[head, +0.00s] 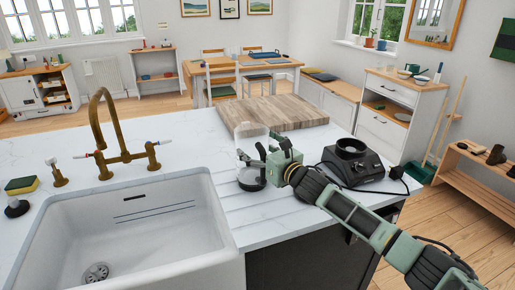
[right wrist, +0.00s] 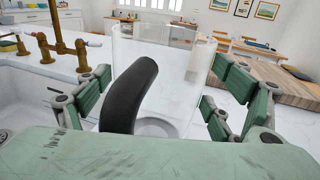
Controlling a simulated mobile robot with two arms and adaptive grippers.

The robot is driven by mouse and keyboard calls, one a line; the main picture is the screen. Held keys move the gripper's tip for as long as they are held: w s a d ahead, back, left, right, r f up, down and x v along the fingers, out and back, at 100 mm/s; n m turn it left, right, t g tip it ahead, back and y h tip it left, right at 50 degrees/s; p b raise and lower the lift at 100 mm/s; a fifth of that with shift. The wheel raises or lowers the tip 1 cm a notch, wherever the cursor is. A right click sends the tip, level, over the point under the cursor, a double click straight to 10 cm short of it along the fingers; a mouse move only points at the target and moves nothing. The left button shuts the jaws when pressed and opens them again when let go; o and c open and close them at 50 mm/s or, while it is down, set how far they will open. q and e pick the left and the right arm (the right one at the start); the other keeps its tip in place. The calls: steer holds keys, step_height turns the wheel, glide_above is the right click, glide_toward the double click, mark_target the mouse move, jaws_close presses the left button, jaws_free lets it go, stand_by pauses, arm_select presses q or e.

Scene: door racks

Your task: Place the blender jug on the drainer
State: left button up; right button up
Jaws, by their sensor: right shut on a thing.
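The blender jug (head: 246,141) is clear with a black base and stands upright in the head view, right of the sink. In the right wrist view the clear jug (right wrist: 185,75) shows its black handle (right wrist: 128,95) facing me. My right gripper (head: 262,160) is at the jug's right side. Its green fingers (right wrist: 155,100) lie on either side of the handle and jug, and it is shut on the jug. The drainer (head: 262,212) is the grooved worktop right of the sink. The jug's base is over its back part; I cannot tell whether it touches. My left gripper is out of view.
The white sink (head: 140,240) and brass tap (head: 122,150) are left of the jug. A wooden board (head: 275,112) lies behind it. The black blender base (head: 352,165) stands to the right, behind my right arm. The drainer's front part is clear.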

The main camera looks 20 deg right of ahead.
steer(key=o, duration=2)
steer(key=shift+c, duration=0.2)
steer(key=shift+r, duration=0.15)
steer(key=shift+s+d, duration=0.1)
steer(key=shift+s, duration=0.1)
steer(key=b+v, duration=0.2)
steer(key=v, duration=0.9)
steer(key=shift+s, duration=0.3)
steer(key=shift+d, duration=0.1)
